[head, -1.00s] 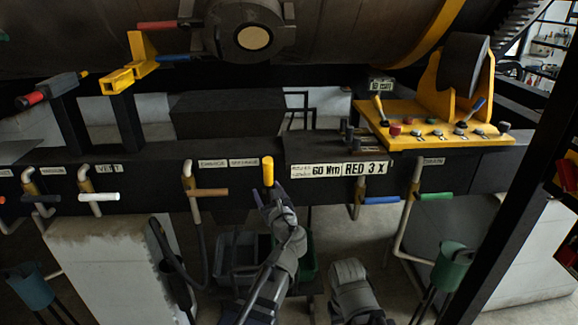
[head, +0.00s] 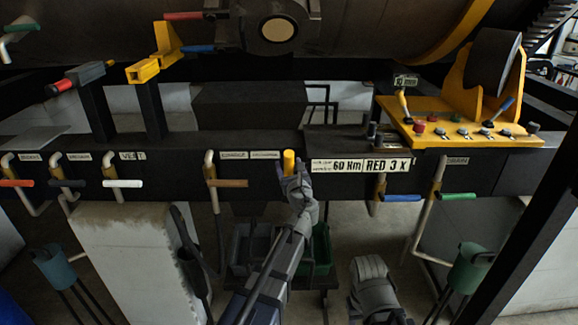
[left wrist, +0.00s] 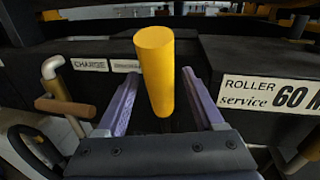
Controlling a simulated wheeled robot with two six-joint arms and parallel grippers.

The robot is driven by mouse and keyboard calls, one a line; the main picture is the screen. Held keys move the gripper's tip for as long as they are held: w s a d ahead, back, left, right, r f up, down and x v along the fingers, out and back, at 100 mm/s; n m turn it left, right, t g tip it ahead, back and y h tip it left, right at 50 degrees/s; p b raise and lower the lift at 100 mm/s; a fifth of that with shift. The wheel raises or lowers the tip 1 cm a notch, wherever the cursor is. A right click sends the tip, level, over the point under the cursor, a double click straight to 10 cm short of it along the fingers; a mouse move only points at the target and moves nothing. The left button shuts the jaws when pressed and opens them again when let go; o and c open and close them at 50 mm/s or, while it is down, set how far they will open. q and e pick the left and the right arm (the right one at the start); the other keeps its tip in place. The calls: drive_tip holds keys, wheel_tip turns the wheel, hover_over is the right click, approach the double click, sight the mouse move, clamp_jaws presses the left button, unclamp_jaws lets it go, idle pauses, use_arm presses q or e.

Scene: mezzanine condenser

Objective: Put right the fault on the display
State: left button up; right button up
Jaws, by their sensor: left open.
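A yellow upright cylinder (head: 289,162) stands at the black beam's front. In the left wrist view the yellow cylinder (left wrist: 155,70) is between the two finger pads. My left gripper (head: 294,179) is open around or just before it; contact cannot be told. My left gripper (left wrist: 160,115) shows both fingers apart in the wrist view. A small display plate (head: 405,81) stands behind the yellow control panel (head: 450,137); its text is too small to read surely. The panel carries levers, knobs and buttons.
Pipes with coloured handles line the beam: orange-brown (head: 227,183), white (head: 122,184), blue (head: 400,198) and green (head: 457,196). Bins (head: 250,250) stand below. A dark post (head: 535,215) crosses at right.

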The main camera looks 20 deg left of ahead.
use_arm(q)
drive_tip(key=shift+w+a, duration=0.1)
drive_tip(key=shift+w, duration=0.05)
clamp_jaws()
idle(0.5)
idle(0.9)
